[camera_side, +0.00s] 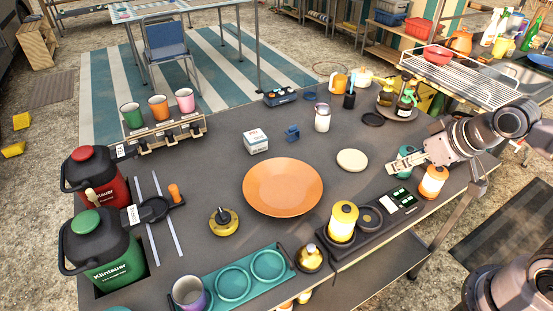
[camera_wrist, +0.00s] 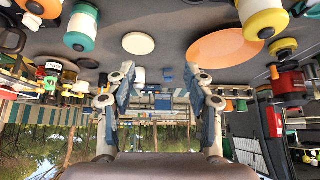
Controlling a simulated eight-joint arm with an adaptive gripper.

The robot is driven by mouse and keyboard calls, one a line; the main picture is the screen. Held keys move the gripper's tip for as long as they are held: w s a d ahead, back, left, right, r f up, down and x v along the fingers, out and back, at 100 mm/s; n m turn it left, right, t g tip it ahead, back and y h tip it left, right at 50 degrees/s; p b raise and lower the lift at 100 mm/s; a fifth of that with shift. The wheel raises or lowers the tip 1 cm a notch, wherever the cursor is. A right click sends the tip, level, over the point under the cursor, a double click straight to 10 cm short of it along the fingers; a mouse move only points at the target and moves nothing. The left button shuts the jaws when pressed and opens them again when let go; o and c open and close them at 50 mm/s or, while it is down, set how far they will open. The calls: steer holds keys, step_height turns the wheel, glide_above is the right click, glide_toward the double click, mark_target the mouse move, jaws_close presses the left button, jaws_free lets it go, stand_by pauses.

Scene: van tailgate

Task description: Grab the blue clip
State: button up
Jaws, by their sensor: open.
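The blue clip (camera_side: 292,132) is a small blue piece on the dark table, beside a white box (camera_side: 257,141) and beyond the orange plate (camera_side: 283,187). In the wrist view, which is upside down, a small blue shape (camera_wrist: 168,72) between the fingers appears to be the clip. My gripper (camera_side: 396,166) is open and empty at the right end of the table, well apart from the clip. Its two fingers are spread in the wrist view (camera_wrist: 161,75). The cream disc (camera_side: 352,160) lies between gripper and clip.
A white jar (camera_side: 322,118) stands to the right of the clip. A teal spool (camera_side: 404,160) and an orange-and-white spool (camera_side: 433,181) are close to my gripper. A yellow spool (camera_side: 343,221) stands at the front. Bare table surrounds much of the clip.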

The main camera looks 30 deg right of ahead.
steer(key=shift+w, duration=0.1)
steer(key=w+a+t+y, duration=0.1)
steer(key=w+a+t, duration=0.15)
steer(key=w, duration=1.45)
steer(key=n+t, duration=0.1)
steer(key=t, duration=0.3)
glide_toward(293, 126)
steer(key=shift+s+d+r, duration=0.15)
steer(key=shift+d, duration=0.15)
steer(key=shift+w, duration=0.35)
steer(key=x, duration=1)
steer(key=shift+a+f, duration=0.25)
